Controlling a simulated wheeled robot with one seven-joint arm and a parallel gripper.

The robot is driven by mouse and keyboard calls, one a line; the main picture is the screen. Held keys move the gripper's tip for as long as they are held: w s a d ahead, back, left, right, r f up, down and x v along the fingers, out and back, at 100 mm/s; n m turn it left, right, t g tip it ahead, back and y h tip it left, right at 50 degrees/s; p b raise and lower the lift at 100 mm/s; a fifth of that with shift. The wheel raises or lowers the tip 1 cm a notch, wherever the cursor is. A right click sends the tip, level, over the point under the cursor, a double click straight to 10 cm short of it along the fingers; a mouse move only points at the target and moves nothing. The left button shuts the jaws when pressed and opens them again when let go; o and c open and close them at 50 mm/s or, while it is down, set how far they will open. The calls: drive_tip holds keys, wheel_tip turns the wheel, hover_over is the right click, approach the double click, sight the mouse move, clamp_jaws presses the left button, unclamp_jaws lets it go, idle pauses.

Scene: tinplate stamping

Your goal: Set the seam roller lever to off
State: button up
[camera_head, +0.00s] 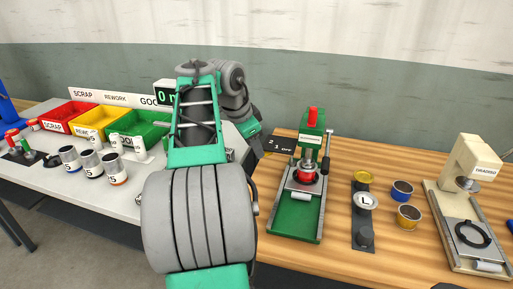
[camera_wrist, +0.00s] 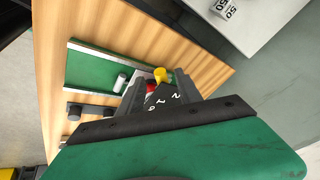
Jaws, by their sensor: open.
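The green machine (camera_head: 297,212) stands on the wooden bench, with a red cap on top, a red part on its bed and a dark upright handle (camera_head: 327,150) on its right side. A black plate (camera_head: 281,146) marked 2, 1 and OFF sits at its left. My gripper (camera_wrist: 156,90) is open, with this plate (camera_wrist: 163,101) showing between its fingers in the wrist view. A yellow cylinder (camera_wrist: 161,74) stands just beyond the plate, near the fingertips; I cannot tell if it is the lever's knob. The gripper tips are mostly hidden behind my arm in the head view.
To the right are a dark strip with several round pieces (camera_head: 364,202), two small tins (camera_head: 402,190) and a beige press (camera_head: 470,215). On the left table are red, yellow and green bins (camera_head: 137,128) and several cans (camera_head: 92,164). Bare wood lies around the green machine.

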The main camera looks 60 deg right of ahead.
drive_tip(key=p+v, duration=0.1)
drive_tip(key=v, duration=0.3)
drive_tip(key=shift+a+r, duration=0.15)
drive_tip(key=shift+r, duration=0.2)
